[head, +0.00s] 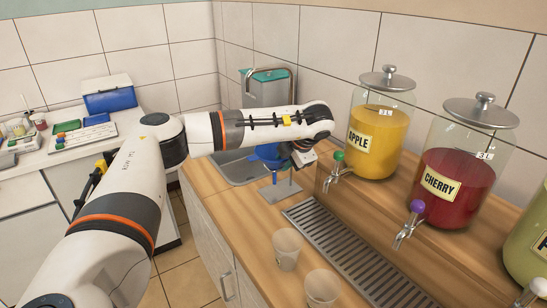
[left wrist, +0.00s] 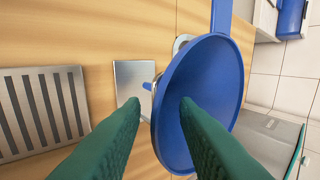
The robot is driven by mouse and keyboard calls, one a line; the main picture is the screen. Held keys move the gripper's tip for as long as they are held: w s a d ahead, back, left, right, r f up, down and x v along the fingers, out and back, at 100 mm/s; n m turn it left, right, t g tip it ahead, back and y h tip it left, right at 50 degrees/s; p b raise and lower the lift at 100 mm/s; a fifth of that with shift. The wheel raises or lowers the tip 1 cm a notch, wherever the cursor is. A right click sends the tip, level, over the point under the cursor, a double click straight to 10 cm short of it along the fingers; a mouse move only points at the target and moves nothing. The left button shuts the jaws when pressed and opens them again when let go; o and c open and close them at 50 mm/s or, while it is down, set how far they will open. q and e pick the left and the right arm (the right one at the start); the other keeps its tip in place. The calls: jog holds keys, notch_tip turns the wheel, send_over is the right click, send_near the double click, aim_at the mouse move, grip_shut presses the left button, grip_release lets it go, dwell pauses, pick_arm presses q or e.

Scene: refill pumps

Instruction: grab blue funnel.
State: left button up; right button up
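The blue funnel (head: 266,153) is beside the sink, partly hidden behind my left arm in the head view. In the left wrist view the funnel (left wrist: 212,85) is large, with its wide mouth facing the camera and a flat blue tab at the top. My left gripper (left wrist: 160,105) is open. Its two green fingers are apart, one over the funnel's mouth and the other outside its left rim. I cannot tell whether either finger touches the funnel. My right gripper is not in view.
A metal plate (head: 281,191) lies on the wooden counter below the funnel. The apple jar (head: 380,135) and cherry jar (head: 455,180) stand on the raised shelf at right. A drip grate (head: 345,250) and two cups (head: 287,249) are nearer. The sink (head: 240,172) is behind.

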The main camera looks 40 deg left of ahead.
pick_arm(q)
jog(key=shift+x, duration=1.15)
jog(key=shift+r, duration=0.1)
grip_shut()
jog(key=shift+d, duration=0.1)
